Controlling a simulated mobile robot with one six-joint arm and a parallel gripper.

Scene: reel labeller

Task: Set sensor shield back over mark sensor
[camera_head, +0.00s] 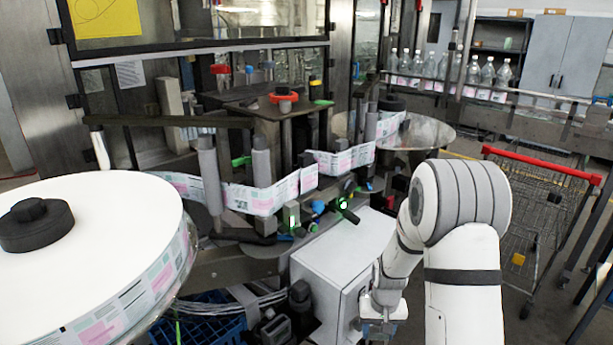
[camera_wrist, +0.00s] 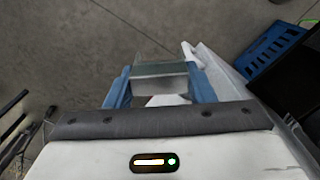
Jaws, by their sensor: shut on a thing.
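My gripper (camera_head: 381,308) hangs low beside the white box under the labeller, well below the label web. In the wrist view my gripper (camera_wrist: 160,82) has its blue fingers on either side of a grey-green, see-through piece, which looks like the sensor shield (camera_wrist: 160,70), and is shut on it. A paler part shows below it between the fingers. In the head view the shield cannot be made out. Small sensors with green lights (camera_head: 342,203) stand along the label web; which one is the mark sensor I cannot tell.
A large white label reel (camera_head: 95,235) fills the left front. The label web (camera_head: 262,196) runs across the machine. The white box (camera_head: 340,262) stands close beside my gripper. A blue crate (camera_wrist: 272,50) is on the floor. A trolley with a red handle (camera_head: 540,165) stands right.

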